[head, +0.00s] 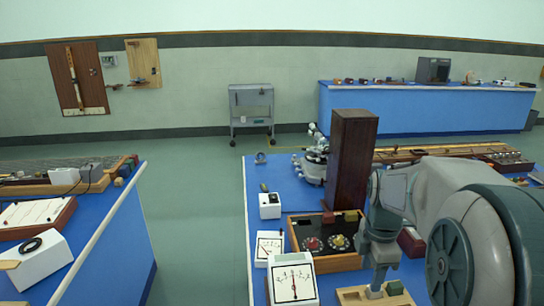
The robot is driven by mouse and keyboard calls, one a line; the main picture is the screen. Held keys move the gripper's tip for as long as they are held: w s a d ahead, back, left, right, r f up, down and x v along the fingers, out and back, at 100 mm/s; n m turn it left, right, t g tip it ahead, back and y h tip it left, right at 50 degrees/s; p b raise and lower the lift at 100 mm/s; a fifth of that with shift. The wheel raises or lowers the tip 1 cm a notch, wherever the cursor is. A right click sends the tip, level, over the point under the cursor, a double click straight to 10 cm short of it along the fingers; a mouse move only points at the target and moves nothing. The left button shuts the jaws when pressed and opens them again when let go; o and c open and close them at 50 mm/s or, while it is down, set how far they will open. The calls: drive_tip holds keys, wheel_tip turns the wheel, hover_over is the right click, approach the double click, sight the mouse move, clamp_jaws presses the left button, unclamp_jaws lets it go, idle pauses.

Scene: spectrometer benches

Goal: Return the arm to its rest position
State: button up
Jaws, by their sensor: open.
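My arm enters from the right edge in the head view and bends down over the right-hand blue bench (285,178). My gripper (376,288) is at its lower end, low in the picture, pointing down close to a small wooden tray (352,297) with a green block on it. It is open; its fingers are small here, and I see nothing held between them. Whether it touches the tray I cannot tell.
A tall dark wooden box (351,160) stands just behind my arm. White meters (292,281) and an open wooden instrument box (345,262) are left of it. An aisle (195,230) separates the left bench (120,235). A grey cart (251,105) stands at the wall.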

drive_tip(key=s+a+r+m+t+p, duration=0.1)
drive_tip(key=s+a+m+t, duration=0.1)
drive_tip(key=s+a+m, duration=0.9)
drive_tip(key=shift+s+r+m+t, duration=0.25)
drive_tip(key=shift+s+m+t, duration=0.05)
drive_tip(key=shift+m, duration=3)
